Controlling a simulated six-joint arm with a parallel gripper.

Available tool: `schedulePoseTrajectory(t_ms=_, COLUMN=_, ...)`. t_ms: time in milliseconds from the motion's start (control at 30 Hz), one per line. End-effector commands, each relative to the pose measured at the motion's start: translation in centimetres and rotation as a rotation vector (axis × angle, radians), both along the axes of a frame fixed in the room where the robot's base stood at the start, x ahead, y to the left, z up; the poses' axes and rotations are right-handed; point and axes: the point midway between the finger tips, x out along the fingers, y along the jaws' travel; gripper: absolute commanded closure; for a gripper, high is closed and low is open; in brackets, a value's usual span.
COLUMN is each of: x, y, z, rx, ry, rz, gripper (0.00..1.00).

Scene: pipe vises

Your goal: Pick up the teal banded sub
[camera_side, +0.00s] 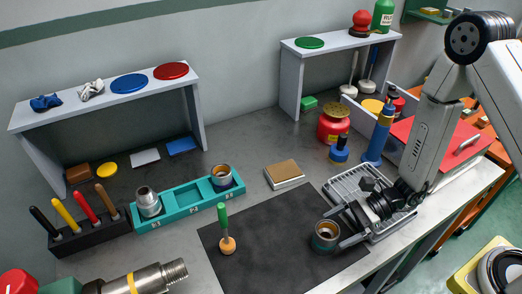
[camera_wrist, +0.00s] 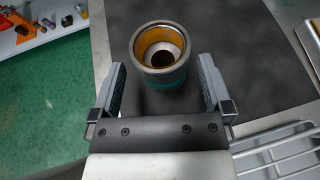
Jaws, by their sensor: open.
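The teal banded sub (camera_side: 325,237) is a short dark grey hollow cylinder with a copper-coloured bore and a teal band low on its side. It stands upright on the right part of the black mat (camera_side: 262,262). In the wrist view the sub (camera_wrist: 160,50) is at top centre, just beyond the fingertips and roughly centred between them. My gripper (camera_side: 344,229) is open beside it on its right. In the wrist view the two fingers of my gripper (camera_wrist: 160,72) are spread wide with nothing between their pads.
A wire rack (camera_side: 372,190) lies close by under my wrist. A green-handled brush (camera_side: 225,232) stands on the mat to the left. A teal tray (camera_side: 190,208) holds two metal fittings with an empty slot between. A threaded pipe (camera_side: 150,281) is at front left.

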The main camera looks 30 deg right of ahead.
Motion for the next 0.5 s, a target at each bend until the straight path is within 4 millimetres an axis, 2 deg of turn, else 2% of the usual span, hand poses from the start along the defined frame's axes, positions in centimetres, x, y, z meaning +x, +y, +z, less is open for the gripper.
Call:
schedulePoseTrajectory(t_ms=300, x=0.6, y=2.6, z=-1.1, rx=0.001, ry=0.0, rz=0.003, gripper=0.0)
schedulePoseTrajectory(t_ms=500, x=0.8, y=3.1, z=-1.3, rx=0.001, ry=-0.001, rz=0.0, gripper=0.0)
